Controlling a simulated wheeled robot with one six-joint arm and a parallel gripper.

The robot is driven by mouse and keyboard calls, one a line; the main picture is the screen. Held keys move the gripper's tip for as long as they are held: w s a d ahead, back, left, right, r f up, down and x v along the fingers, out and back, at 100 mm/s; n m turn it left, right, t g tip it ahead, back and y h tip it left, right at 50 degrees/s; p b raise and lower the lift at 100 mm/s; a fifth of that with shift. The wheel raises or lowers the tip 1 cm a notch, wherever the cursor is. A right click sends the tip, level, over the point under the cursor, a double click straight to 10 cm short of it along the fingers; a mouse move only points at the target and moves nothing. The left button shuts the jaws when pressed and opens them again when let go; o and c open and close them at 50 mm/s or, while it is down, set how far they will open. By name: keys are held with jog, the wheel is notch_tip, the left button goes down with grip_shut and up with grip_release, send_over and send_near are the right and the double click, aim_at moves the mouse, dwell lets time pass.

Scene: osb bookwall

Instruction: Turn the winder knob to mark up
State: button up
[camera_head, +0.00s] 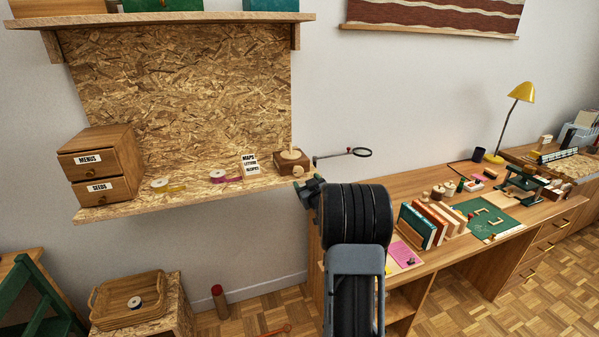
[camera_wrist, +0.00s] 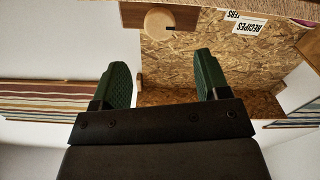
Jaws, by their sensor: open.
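The winder is a small dark wooden box (camera_head: 287,163) on the right end of the OSB shelf, with a pale disc and peg on top. Its round pale wooden knob (camera_head: 298,170) is on the front. In the wrist view, which looks upside down, the knob (camera_wrist: 157,19) sticks out from the wooden box (camera_wrist: 198,18). A small dark mark seems to show at the knob's lower right there. My gripper (camera_head: 309,188) is just below and right of the winder. In the wrist view my gripper (camera_wrist: 163,75) is open, its green fingers empty and apart from the knob.
A label holder (camera_head: 249,165), ribbon spools (camera_head: 218,176) and a drawer box (camera_head: 100,165) stand left on the shelf (camera_head: 190,196). A magnifier (camera_head: 361,152) on an arm is at the right. The desk (camera_head: 460,235) holds books and tools.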

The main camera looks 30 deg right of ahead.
aim_at(299, 172)
jog(key=p+x, duration=0.1)
jog(key=x, duration=0.6)
jog(key=shift+w+d+p, duration=0.1)
jog(key=shift+w+p, duration=0.2)
jog(key=c, duration=0.9)
jog(key=shift+f+b, duration=0.15)
jog(key=shift+b, duration=0.4)
jog(key=shift+c, duration=0.2)
jog(key=shift+n+b, duration=0.6)
jog(key=shift+b, duration=0.45)
jog(key=shift+r, duration=0.2)
jog(key=o, duration=0.9)
jog(key=shift+o, duration=0.2)
